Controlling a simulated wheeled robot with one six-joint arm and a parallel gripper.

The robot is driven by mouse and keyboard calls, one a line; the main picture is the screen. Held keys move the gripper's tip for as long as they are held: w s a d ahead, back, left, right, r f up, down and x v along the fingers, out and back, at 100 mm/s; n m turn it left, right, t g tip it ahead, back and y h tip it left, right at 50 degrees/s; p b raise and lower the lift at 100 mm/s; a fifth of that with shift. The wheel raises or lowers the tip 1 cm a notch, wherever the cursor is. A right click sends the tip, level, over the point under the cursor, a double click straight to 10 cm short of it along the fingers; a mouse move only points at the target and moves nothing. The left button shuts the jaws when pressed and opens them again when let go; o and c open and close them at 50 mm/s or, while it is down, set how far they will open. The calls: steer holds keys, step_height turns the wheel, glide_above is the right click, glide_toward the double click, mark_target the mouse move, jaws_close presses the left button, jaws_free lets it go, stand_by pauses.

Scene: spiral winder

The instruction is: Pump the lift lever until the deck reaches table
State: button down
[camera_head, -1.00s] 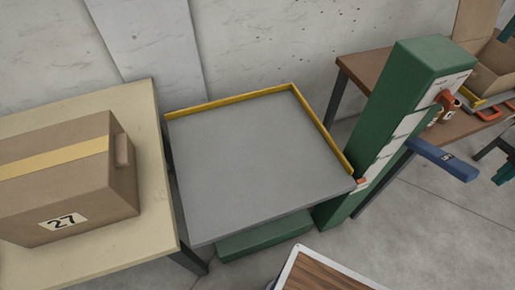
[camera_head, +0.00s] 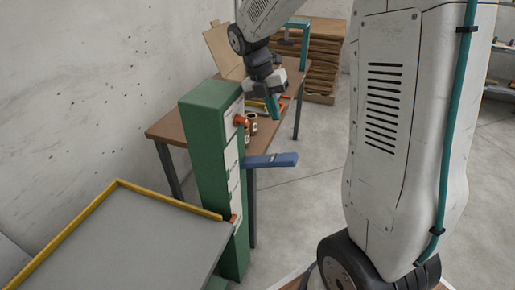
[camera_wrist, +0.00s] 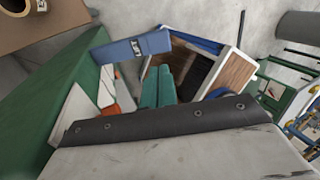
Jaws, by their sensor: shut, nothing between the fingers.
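The blue lift lever (camera_head: 271,160) sticks out to the right from the green lift column (camera_head: 212,150). In the wrist view the lever (camera_wrist: 130,48) with its white label lies just beyond and left of my fingertips. My gripper (camera_head: 274,114) has teal fingers, is shut and empty, and appears above the lever in the head view, apart from it. The fingers also show in the wrist view (camera_wrist: 162,72). The grey deck (camera_head: 130,245) with a yellow rim is at lower left, partly cut off. The cream table is out of view now, so its height against the deck cannot be told.
An orange knob (camera_head: 241,121) and an orange pointer (camera_head: 233,219) are on the column. A brown bench (camera_head: 172,125) with small jars (camera_head: 251,122) stands behind it. My large white arm fills the right side. Open floor lies right of the column.

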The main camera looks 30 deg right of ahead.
steer(key=r, duration=0.1)
glide_toward(289, 155)
steer(key=x, duration=0.7)
steer(key=shift+a, duration=0.2)
steer(key=shift+d, duration=0.15)
stand_by(0.4)
